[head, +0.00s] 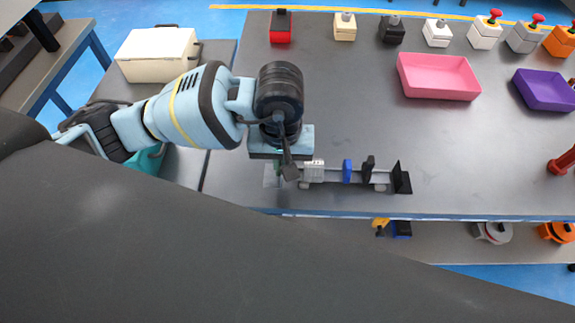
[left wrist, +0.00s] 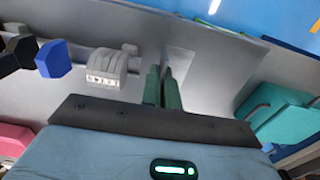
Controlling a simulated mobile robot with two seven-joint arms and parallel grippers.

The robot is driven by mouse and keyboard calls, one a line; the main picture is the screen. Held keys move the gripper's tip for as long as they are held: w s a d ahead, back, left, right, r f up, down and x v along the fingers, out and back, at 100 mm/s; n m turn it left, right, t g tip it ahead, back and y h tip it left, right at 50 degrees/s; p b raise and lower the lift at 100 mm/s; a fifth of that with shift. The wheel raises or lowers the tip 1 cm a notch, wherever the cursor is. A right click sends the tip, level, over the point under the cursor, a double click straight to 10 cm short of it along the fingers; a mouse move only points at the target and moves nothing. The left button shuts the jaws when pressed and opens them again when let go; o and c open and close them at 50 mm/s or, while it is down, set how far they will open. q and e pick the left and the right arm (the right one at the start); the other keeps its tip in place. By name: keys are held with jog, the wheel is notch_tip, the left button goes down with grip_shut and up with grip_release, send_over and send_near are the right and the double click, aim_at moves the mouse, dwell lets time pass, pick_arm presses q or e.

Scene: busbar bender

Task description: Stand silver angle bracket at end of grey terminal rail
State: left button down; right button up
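The grey terminal rail (head: 333,184) lies near the table's front edge. It carries a white terminal block (head: 314,171), a blue block (head: 347,171) and a black block (head: 368,169); a black angle bracket (head: 402,179) stands at its right end. My left gripper (head: 277,178) points down at the rail's left end. In the left wrist view its green fingers (left wrist: 162,90) are close together on the silver angle bracket (left wrist: 181,62), beside the rail end and the white block (left wrist: 106,68). Whether the bracket touches the rail is unclear. My right gripper is out of view.
A pink tray (head: 438,77) and a purple tray (head: 546,90) stand at the right. Several coloured blocks and buttons line the back edge. A white box (head: 157,52) is at the left; a teal bin (left wrist: 275,117) shows in the left wrist view. The table's middle is clear.

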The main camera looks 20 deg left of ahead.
pick_arm(q)
jog(key=shift+w+d, duration=0.25)
jog(key=shift+w, duration=0.6)
jog(key=shift+w+f, duration=0.2)
jog(key=shift+f, duration=0.1)
notch_tip(320, 180, down, 3)
